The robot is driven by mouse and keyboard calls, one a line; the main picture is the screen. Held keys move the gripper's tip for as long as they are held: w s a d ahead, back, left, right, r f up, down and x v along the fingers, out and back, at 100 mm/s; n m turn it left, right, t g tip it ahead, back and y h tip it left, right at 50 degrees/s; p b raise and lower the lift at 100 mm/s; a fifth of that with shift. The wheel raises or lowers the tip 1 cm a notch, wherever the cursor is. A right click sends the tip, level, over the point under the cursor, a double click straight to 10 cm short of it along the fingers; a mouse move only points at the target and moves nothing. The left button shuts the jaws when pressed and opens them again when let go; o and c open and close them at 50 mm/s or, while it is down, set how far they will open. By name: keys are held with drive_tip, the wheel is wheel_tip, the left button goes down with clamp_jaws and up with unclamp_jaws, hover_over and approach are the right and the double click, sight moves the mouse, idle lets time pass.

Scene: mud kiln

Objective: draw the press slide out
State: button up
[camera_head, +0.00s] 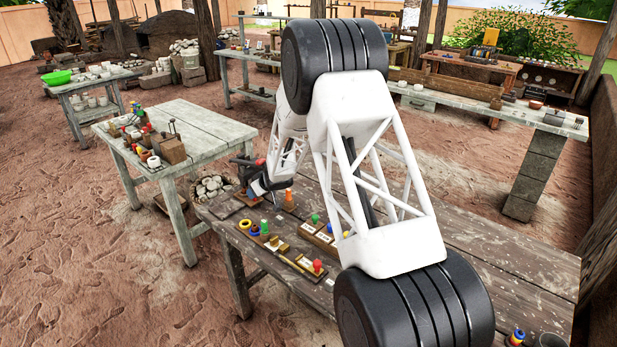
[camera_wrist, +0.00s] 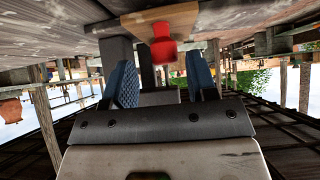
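The wrist view is upside down, with the wooden table top along its upper edge. A red knob (camera_wrist: 162,45) on a pale wooden bar (camera_wrist: 158,18) shows there, which looks like the press slide's handle. My gripper (camera_wrist: 163,78) has its two blue-padded fingers apart, one on each side of the knob in the picture. No contact shows, and I cannot tell the depth between them. In the head view my gripper (camera_head: 258,186) is low over the table's far left corner, partly hidden by my arm. A dark fixture with a small red part (camera_head: 260,162) is beside it.
The worktable (camera_head: 470,240) holds wooden blocks with coloured knobs (camera_head: 316,266) and rings (camera_head: 246,226) near my gripper. A basket of stones (camera_head: 210,187) stands at its left end. Another table (camera_head: 200,125) is close behind on the left. The table's right part is mostly bare.

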drive_tip(key=s+d+r, duration=0.3)
drive_tip(key=s+d, duration=0.7)
drive_tip(key=s+d+r+m+t+h, duration=0.2)
drive_tip(key=s+d+r, duration=0.3)
drive_tip(key=d+r, duration=0.3)
drive_tip(key=shift+d+r+m+h, duration=0.3)
drive_tip(key=shift+r+h, duration=0.5)
drive_tip(key=shift+r, duration=1.3)
drive_tip(key=shift+s, duration=0.1)
